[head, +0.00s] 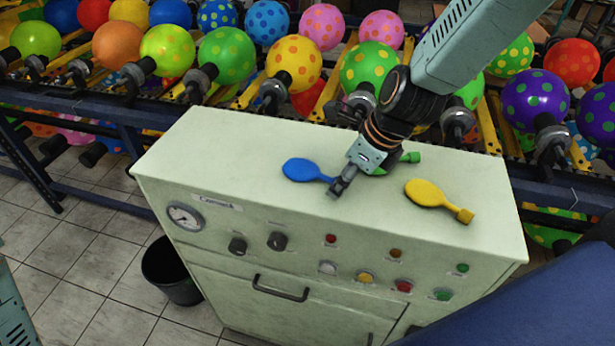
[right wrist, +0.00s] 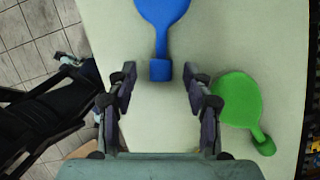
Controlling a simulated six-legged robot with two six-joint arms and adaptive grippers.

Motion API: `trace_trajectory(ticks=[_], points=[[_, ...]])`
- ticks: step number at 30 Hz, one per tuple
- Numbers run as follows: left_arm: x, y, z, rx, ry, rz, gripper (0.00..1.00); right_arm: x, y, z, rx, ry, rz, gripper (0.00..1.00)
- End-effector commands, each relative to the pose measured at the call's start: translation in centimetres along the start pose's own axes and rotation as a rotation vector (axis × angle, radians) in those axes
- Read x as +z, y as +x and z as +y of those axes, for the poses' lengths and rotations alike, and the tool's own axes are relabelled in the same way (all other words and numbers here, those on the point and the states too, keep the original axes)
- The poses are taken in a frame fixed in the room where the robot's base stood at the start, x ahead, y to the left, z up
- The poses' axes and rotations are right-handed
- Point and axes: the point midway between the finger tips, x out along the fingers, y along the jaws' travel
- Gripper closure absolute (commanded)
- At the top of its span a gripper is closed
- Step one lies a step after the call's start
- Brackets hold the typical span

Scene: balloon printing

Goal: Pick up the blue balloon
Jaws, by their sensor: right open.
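The blue balloon (head: 303,170) lies flat and uninflated on the pale green cabinet top (head: 235,150). In the right wrist view the blue balloon (right wrist: 162,14) is at the top, its neck pointing down toward the gap between my fingers. My right gripper (head: 340,185) is open over the cabinet, beside the neck end of the blue balloon. In the right wrist view the fingers of this gripper (right wrist: 159,73) stand on either side of the neck's end, with nothing clamped between them. My left gripper is not in view.
A green balloon (head: 411,157) is partly hidden behind my gripper; it shows in the right wrist view (right wrist: 238,98) next to the right finger. A yellow balloon (head: 428,192) lies to the right. Racks of inflated dotted balloons (head: 227,55) stand behind. A black bin (head: 172,272) is on the floor.

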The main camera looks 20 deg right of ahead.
Motion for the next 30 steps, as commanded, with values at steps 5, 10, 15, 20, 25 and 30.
trace_trajectory(ticks=[5, 10, 15, 20, 25, 30], points=[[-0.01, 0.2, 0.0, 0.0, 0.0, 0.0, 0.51, -0.02, 0.12, 0.11, -0.001, 0.0, 0.0, 0.49], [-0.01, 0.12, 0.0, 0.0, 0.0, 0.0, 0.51, -0.06, 0.02, 0.17, -0.001, 0.002, -0.001, 0.52], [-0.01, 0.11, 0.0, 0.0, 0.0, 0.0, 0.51, -0.06, 0.02, 0.19, -0.001, 0.002, 0.0, 0.66], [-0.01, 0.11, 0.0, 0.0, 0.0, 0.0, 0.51, -0.05, 0.04, 0.17, -0.001, 0.001, 0.0, 0.8], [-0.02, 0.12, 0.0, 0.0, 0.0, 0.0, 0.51, -0.01, 0.08, 0.11, -0.001, -0.001, 0.0, 0.87], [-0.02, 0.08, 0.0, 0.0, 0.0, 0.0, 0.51, 0.0, 0.06, 0.11, -0.001, 0.0, 0.0, 0.87]])
